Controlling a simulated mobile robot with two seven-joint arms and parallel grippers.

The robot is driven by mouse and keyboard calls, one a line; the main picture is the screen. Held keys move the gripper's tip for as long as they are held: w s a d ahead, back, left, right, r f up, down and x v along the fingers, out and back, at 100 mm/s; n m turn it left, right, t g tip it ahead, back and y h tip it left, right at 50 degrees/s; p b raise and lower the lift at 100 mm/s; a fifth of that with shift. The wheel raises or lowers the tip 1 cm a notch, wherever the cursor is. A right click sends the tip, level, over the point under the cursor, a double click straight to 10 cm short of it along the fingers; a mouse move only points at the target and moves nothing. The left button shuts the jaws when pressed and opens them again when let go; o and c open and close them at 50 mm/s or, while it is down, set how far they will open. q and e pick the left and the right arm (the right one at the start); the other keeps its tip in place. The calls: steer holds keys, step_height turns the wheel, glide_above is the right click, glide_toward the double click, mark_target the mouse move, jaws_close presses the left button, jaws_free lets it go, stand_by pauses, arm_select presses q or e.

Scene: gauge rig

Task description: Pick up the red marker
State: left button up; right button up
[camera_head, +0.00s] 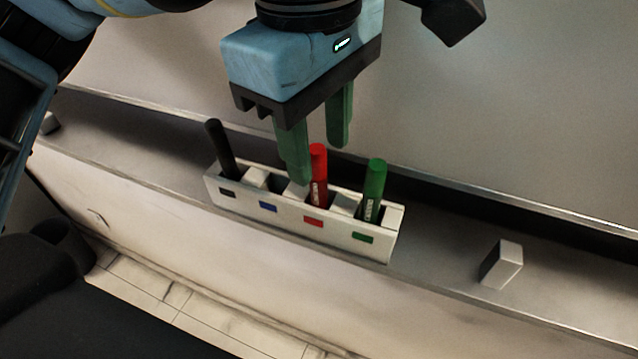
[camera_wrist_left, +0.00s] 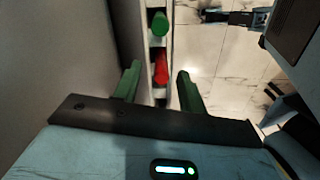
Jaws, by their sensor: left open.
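The red marker (camera_head: 318,172) stands upright in the white holder (camera_head: 330,232), in the slot with the red label. In the left wrist view the red marker (camera_wrist_left: 161,68) shows end-on between the two green fingers. My left gripper (camera_head: 319,162) is open, fingers pointing down. One finger is just left of the marker's top and the other is behind it, to the right. In the left wrist view my left gripper (camera_wrist_left: 159,72) has nothing clamped. Whether a finger touches the marker cannot be told. My right gripper is not in view.
A green marker (camera_head: 373,190) stands close to the right of the red one, and a black marker (camera_head: 220,148) stands at the holder's left end. The blue-label slot looks empty. The holder sits on a narrow grey ledge against a board. A small grey block (camera_head: 502,265) lies farther right.

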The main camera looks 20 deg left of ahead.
mark_target(319, 176)
arm_select(q)
step_height(319, 176, down, 5)
steer(key=shift+w+r, duration=0.1)
steer(key=shift+w, duration=0.05)
jaws_close()
stand_by(0.4)
